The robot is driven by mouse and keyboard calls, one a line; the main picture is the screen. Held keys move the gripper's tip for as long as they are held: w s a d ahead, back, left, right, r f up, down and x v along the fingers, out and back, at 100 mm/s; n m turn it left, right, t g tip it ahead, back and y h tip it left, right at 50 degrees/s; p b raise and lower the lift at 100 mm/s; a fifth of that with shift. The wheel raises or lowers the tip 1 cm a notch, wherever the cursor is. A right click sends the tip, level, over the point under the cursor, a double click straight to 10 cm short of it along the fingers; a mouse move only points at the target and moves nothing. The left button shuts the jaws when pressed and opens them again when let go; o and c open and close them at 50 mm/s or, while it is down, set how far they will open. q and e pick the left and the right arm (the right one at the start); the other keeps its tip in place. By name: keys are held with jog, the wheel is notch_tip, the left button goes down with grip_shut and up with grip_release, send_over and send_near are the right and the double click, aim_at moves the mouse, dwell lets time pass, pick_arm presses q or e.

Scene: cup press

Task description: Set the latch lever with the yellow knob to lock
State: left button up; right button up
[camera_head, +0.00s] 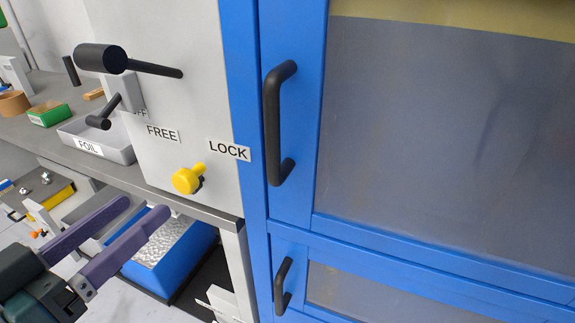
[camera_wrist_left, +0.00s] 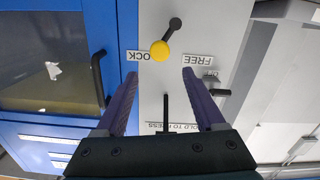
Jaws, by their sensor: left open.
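The yellow knob (camera_head: 186,180) is low on the grey machine panel, below the FREE label (camera_head: 162,133) and the LOCK label (camera_head: 230,150). In the left wrist view, which is upside down, the knob (camera_wrist_left: 160,51) lies between the labels, nearer LOCK. A dark arm joins it to a black pivot (camera_wrist_left: 176,24). My left gripper (camera_head: 143,207) is open and empty, its purple fingers apart and short of the knob. In the wrist view the knob shows beyond the gap between the fingertips (camera_wrist_left: 161,74). My right gripper is not in view.
A blue cabinet with a black handle (camera_head: 275,125) stands right of the panel. A larger black lever (camera_head: 125,61) sticks out above. A grey FOIL tray (camera_head: 98,138) is on the counter to the left. A blue bin (camera_head: 170,262) is under the counter, behind my left fingers.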

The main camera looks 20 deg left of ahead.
aim_at(180, 185)
pick_arm(q)
jog(key=shift+t, duration=0.3)
jog(key=w, duration=0.3)
jog(key=w+f+b, duration=0.1)
jog(key=w, duration=0.2)
jog(key=w+d, duration=0.1)
jog(key=w, duration=0.3)
jog(key=shift+f+b, duration=0.2)
jog(key=shift+b, duration=0.1)
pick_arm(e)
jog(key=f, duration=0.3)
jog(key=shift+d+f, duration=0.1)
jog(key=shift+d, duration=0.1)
pick_arm(q)
jog(key=shift+s, duration=0.1)
grip_shut()
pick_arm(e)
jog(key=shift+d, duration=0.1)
